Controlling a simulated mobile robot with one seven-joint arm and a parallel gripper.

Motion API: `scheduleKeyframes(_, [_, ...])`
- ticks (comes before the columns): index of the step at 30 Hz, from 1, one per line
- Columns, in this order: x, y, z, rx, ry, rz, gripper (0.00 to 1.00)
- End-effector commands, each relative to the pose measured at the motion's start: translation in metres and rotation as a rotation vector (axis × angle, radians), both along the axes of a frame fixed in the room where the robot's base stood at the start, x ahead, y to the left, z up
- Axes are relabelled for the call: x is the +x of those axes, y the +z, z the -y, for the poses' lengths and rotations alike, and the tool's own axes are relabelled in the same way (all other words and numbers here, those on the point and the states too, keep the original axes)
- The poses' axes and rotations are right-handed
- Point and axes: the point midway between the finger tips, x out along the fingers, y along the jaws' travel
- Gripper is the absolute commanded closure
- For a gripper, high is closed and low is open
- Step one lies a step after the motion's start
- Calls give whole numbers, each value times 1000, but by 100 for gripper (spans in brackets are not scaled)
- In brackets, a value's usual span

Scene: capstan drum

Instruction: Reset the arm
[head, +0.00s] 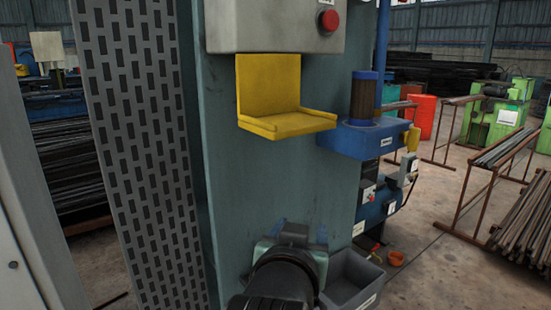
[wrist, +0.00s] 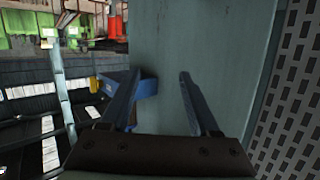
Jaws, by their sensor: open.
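My gripper (wrist: 160,73) is in the wrist view, with its two dark fingers spread apart. Nothing is between the fingers. A flat grey-green column face (wrist: 205,40) is in front of them; I cannot tell the distance to it. A blue part (wrist: 147,88) shows behind the left finger. In the head view I cannot make out my gripper. There the grey-green column (head: 230,190) stands upright, with a yellow bracket (head: 280,124) on it. A blue-rimmed brown drum (head: 364,97) stands upright on a blue housing (head: 350,140) beside the column.
A grey box with a red button (head: 329,20) is above the bracket. A perforated panel (head: 140,150) stands left of the column. A dark motor-like cylinder (head: 285,272) juts out low, beside a grey bin (head: 350,280). Bar racks (head: 500,150) stand right; open floor (head: 430,270) lies before them.

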Motion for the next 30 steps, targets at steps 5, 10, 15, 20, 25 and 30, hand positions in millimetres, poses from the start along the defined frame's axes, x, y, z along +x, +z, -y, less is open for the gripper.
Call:
scheduleKeyframes(5, [-23,12,-23,-58,146,125,38])
scheduleKeyframes(10, [-40,52,-38,-83,215,281,38])
scheduleKeyframes(15, [-57,114,-39,-103,207,476,38])
scheduleKeyframes(20, [-88,181,-38,-126,196,696,38])
scheduleKeyframes(25, [-135,245,-39,-151,182,936,38])
scheduleKeyframes(30, [-162,272,-38,-163,175,1056,38])
